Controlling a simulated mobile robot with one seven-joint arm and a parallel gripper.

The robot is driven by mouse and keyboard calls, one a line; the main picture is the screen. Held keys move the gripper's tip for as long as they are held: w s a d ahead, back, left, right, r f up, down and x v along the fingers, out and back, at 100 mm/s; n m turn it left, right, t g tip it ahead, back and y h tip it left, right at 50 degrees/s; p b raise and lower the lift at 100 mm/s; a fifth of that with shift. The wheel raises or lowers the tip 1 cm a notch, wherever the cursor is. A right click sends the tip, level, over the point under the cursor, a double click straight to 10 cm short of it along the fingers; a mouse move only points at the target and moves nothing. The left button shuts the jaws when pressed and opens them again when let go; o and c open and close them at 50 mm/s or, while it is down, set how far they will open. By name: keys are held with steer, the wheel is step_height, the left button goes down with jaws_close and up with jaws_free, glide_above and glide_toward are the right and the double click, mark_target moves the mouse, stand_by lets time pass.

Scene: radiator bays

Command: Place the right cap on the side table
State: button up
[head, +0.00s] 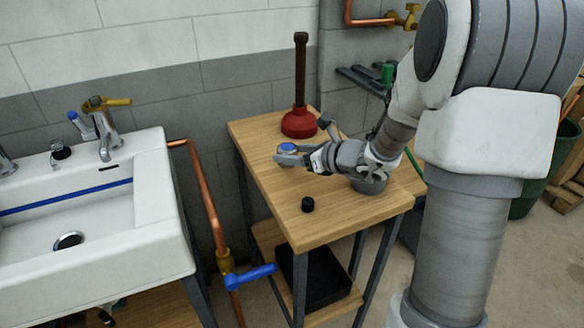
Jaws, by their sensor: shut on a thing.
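The side table (262,165) has a light wooden top on dark legs and stands right of the sink. My gripper (290,155) is low over its left part, pointing left. Its jaws are shut at a small round blue-topped thing (287,148), partly hidden by the fingers. I cannot tell whether this thing touches the tabletop. A small black cap (307,204) stands alone on the front part of the tabletop, apart from the gripper. Another small black cap-like piece (60,150) is at the back of the sink.
A red plunger (299,123) with a brown handle stands at the table's back. A grey round thing (368,186) sits under my wrist. The white sink (150,205), a copper pipe (207,205) and a blue valve lever (250,277) are left. The table's front is mostly clear.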

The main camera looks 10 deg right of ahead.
mark_target(292, 176)
steer(key=shift+f+b, duration=0.55)
steer(key=shift+f, duration=1.05)
steer(key=shift+f, duration=0.1)
steer(key=o, duration=1.4)
steer(key=shift+s+d+r, duration=0.15)
steer(key=shift+r, duration=0.15)
steer(key=p+v, duration=0.3)
steer(key=v, duration=0.8)
steer(key=shift+s+d, duration=0.15)
steer(key=shift+s, duration=0.1)
